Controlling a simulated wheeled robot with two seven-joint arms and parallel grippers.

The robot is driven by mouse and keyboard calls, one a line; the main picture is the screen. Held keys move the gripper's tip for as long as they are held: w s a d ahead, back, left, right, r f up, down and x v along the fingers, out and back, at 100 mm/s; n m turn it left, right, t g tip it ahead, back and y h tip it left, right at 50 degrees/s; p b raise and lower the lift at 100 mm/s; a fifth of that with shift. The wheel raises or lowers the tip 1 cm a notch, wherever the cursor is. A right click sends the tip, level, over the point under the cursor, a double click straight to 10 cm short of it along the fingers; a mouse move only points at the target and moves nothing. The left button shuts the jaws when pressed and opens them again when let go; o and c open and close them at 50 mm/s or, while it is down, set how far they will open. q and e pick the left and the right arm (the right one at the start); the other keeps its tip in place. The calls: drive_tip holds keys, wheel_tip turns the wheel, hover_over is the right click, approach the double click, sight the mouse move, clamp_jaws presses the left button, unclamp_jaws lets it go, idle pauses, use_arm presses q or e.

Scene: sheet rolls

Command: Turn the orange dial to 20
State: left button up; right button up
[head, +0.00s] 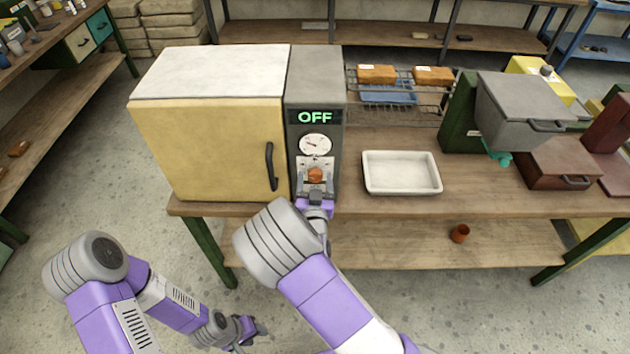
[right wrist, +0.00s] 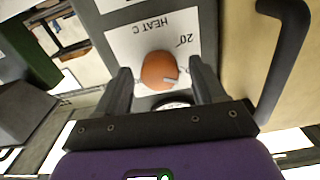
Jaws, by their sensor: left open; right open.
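The orange dial (head: 315,175) sits on the grey control panel of the oven, below a round gauge (head: 315,144) and a display reading OFF (head: 315,117). In the right wrist view the dial (right wrist: 157,70) appears upside down with its label, which reads HEAT C and 20 (right wrist: 184,40). A pale mark on the dial points right and slightly down in that view, not at the 20. My right gripper (right wrist: 160,85) is open, one finger on each side of the dial; contact is not clear. My left gripper (head: 257,328) is open and empty, low in front of the bench.
The oven's cream door (head: 215,145) is shut, its dark handle (head: 271,167) close beside the panel. A white tray (head: 402,188) lies on the bench to the right. A wire rack (head: 440,104) with orange blocks stands behind it.

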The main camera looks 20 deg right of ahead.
drive_tip(key=c, duration=1.1)
drive_tip(key=shift+o, duration=0.2)
drive_tip(key=shift+n, duration=0.4)
drive_tip(key=n, duration=0.5)
drive_tip(key=shift+n, duration=0.4)
drive_tip(key=n+p, duration=0.1)
drive_tip(key=n, duration=0.4)
drive_tip(key=shift+n, duration=0.3)
drive_tip(key=o, duration=1.1)
drive_tip(key=shift+c, duration=0.2)
